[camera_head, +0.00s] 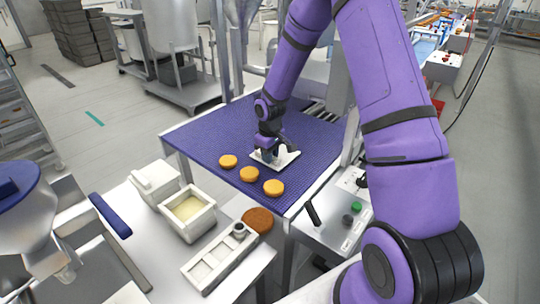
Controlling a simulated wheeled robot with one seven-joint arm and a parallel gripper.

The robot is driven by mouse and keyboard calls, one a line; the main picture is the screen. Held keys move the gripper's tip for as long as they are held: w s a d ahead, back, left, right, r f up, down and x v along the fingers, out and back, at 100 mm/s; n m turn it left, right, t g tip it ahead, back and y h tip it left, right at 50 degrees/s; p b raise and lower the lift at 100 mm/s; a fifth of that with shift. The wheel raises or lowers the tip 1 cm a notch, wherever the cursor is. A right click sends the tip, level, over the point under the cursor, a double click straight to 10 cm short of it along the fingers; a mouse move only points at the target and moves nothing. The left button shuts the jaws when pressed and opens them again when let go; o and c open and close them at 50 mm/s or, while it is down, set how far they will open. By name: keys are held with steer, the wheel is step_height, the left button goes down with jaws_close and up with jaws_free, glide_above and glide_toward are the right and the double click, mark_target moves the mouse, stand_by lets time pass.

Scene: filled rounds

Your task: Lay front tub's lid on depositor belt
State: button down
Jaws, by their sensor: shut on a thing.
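The front tub (187,213) is a white square tub, open at the top, with pale yellow filling inside. It stands on the steel table at the lower left. Its white lid (285,161) is at the blue depositor belt (215,131), behind the row of biscuits. My gripper (270,157) is shut on the lid from above. The lid looks flat and at or very near the belt surface; I cannot tell if it touches. My gripper's fingers hide part of the lid.
Several golden rounds (249,174) lie on the belt's front edge. A brown round (258,220) is at the table's edge. A second white tub with its lid on (155,183) stands behind the front tub. A white tray (214,262) is in front. A control box (335,215) stands right.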

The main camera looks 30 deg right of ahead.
steer(key=c, duration=1)
jaws_free()
steer(key=shift+f, duration=0.1)
steer(key=s+a+r+m+t, duration=0.1)
steer(key=s+r, duration=0.2)
steer(key=r, duration=0.9)
steer(key=s+a+r, duration=0.1)
steer(key=s+r, duration=0.3)
steer(key=r, duration=0.8)
steer(key=shift+s+a+r+m+t, duration=0.65)
steer(key=shift+s+r, duration=1.3)
steer(key=shift+s, duration=2.3)
steer(key=shift+s+a+r+m+t, duration=0.65)
steer(key=shift+s+r, duration=1.25)
steer(key=shift+s, duration=2.4)
steer(key=shift+s+a+r+m+t, duration=0.6)
steer(key=shift+s+r, duration=1.35)
steer(key=shift+s, duration=2.3)
steer(key=shift+d, duration=0.25)
